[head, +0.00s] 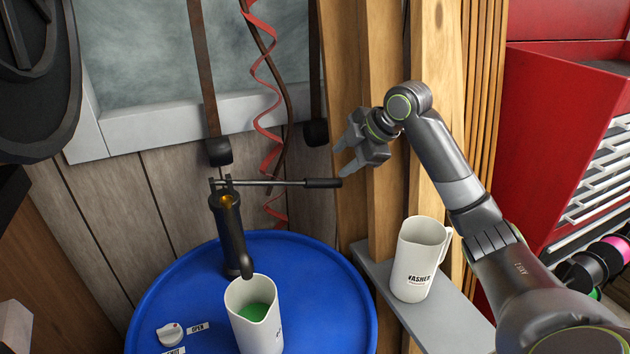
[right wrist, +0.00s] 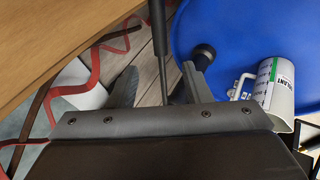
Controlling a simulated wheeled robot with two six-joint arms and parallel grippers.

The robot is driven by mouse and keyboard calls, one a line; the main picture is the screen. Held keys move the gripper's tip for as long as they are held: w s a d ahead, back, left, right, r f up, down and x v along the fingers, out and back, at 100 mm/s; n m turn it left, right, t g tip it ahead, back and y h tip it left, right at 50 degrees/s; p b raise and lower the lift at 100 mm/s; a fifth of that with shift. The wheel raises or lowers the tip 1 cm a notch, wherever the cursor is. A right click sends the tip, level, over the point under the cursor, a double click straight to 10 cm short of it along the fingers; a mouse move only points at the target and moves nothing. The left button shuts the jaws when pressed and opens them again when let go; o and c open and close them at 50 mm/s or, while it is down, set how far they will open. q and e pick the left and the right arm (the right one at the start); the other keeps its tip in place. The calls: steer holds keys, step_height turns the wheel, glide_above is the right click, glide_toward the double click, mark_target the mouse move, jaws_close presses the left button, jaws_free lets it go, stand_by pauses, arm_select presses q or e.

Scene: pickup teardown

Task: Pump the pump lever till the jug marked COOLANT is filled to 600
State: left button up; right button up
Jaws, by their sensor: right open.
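The black hand pump (head: 230,232) stands on the blue drum. Its pump lever (head: 322,183) sticks out level to the right and ends in a black grip. My right gripper (head: 342,159) is open near the grip's end; in the right wrist view the lever (right wrist: 159,35) shows between its spread fingers, not clasped. A white jug (head: 246,325) stands under the spout with green liquid inside. In the right wrist view this jug (right wrist: 265,88) shows a scale and a partly visible COOLANT label; the exact level is not readable. My left gripper is out of view.
The blue drum (head: 190,290) also carries a white knob (head: 170,334) beside an OPEN label. A second jug (head: 415,275), marked WASHER, stands on a grey shelf (head: 455,322) at right. Wooden posts (head: 385,200) and a red coiled hose (head: 264,125) are behind.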

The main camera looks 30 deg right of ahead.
mark_target(317, 181)
steer(key=p+x, duration=0.2)
steer(key=x, duration=1.1)
steer(key=shift+w+f, duration=0.1)
steer(key=shift+f, duration=0.15)
jaws_close()
